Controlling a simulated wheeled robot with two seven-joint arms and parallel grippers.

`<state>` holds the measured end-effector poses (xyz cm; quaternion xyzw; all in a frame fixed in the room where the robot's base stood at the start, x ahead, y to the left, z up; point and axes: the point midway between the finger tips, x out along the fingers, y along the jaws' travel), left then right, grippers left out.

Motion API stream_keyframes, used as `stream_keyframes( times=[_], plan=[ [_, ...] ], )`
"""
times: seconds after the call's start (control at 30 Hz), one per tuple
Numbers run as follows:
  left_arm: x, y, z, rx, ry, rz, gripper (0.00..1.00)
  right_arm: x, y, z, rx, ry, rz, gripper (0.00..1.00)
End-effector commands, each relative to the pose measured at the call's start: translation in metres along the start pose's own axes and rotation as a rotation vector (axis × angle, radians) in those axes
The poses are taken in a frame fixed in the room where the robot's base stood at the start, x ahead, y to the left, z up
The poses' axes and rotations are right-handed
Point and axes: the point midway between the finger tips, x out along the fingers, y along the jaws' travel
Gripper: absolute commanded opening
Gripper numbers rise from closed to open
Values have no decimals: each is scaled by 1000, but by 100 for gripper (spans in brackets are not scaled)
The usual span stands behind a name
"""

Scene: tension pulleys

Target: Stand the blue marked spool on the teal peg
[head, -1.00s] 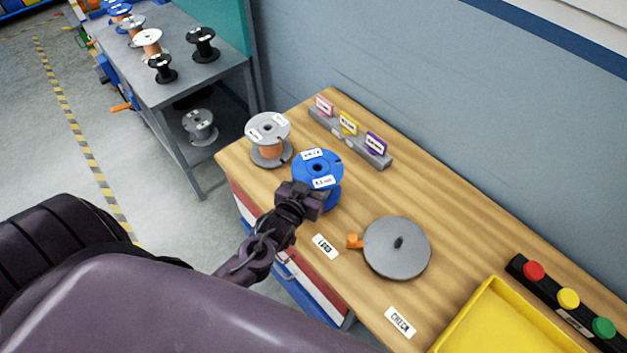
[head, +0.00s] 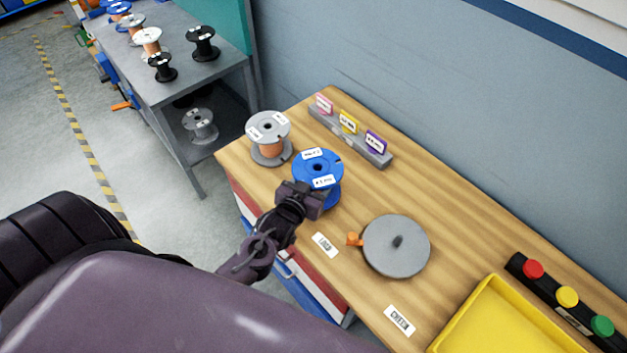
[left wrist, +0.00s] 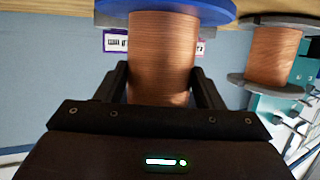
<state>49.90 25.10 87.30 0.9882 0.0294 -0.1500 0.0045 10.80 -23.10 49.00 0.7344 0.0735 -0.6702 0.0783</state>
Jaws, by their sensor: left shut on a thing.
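The blue spool (head: 330,165) stands upright on the wooden bench, with white labels on its top flange. In the left wrist view its copper-wound core (left wrist: 162,50) and blue flange (left wrist: 200,8) show. My left gripper (left wrist: 162,85) is shut on the core of the blue spool, one finger on each side. In the head view the left gripper (head: 312,198) is at the spool's near side. A grey disc (head: 410,255) with a dark upright peg (head: 397,241) in its middle sits to the right. I see no clearly teal peg. My right gripper is not in view.
A grey spool with copper winding (head: 268,126) stands close behind left of the blue one. A grey label rack (head: 350,138) lies along the back. A yellow tray (head: 490,310) and a button strip (head: 567,298) are at the right. Bench between spool and disc is clear.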

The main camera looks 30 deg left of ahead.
Motion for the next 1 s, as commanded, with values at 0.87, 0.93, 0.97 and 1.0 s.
stream_keyframes(
  times=[0.87, 0.93, 0.97, 1.0],
  plan=[
    [6, 0, 16, -1, 5, 0, 18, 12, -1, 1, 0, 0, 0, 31],
    [6, 0, 17, -1, 4, 0, 18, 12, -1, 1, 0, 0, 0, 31],
    [6, 0, 17, -1, 3, 0, 18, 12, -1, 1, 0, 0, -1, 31],
    [6, 0, 17, -1, 3, 0, 18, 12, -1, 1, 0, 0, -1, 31]
  ],
)
